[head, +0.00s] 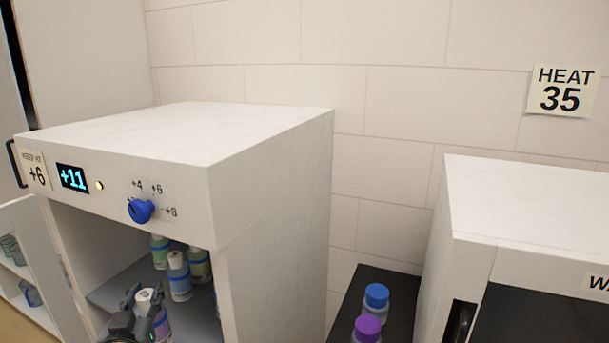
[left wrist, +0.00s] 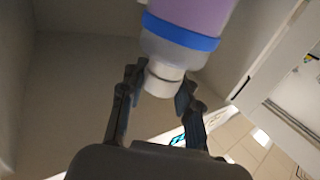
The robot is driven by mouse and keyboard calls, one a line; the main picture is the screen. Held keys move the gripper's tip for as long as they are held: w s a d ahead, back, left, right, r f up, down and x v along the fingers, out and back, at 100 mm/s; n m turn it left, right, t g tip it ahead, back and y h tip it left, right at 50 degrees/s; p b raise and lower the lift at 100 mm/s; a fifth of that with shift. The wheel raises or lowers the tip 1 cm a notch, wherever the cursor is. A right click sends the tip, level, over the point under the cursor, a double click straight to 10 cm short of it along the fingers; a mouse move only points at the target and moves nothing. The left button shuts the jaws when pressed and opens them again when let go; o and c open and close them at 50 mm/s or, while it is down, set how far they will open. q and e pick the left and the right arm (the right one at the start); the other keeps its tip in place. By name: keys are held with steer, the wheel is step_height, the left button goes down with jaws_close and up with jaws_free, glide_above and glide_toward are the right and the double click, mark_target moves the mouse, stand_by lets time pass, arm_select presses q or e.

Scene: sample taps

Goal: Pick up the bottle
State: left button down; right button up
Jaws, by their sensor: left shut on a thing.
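A bottle (head: 163,326) with a white cap and purple contents is at the front of the open white cabinet, low in the head view. My left gripper (head: 137,303) is at its cap. In the left wrist view the bottle (left wrist: 182,38) has a blue band, and its white cap (left wrist: 163,80) sits between the two fingers of my left gripper (left wrist: 158,88), which is shut on it. The bottle's base is out of frame. My right gripper is not in view.
Several capped bottles (head: 179,277) stand behind on the cabinet shelf (head: 112,293). The cabinet (head: 270,220) has a blue knob (head: 141,210) and a display (head: 73,178) reading +11. Blue-capped (head: 376,297) and purple-capped (head: 367,329) bottles stand on a dark surface beside another white unit (head: 530,205).

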arm_select(q)
steer(key=s+d+f+m+h, duration=0.2)
steer(key=s+d+f, duration=0.3)
steer(key=s+d, duration=0.7)
steer(key=shift+s+d+h, duration=0.2)
steer(key=shift+s+h, duration=0.15)
steer(key=shift+h, duration=0.35)
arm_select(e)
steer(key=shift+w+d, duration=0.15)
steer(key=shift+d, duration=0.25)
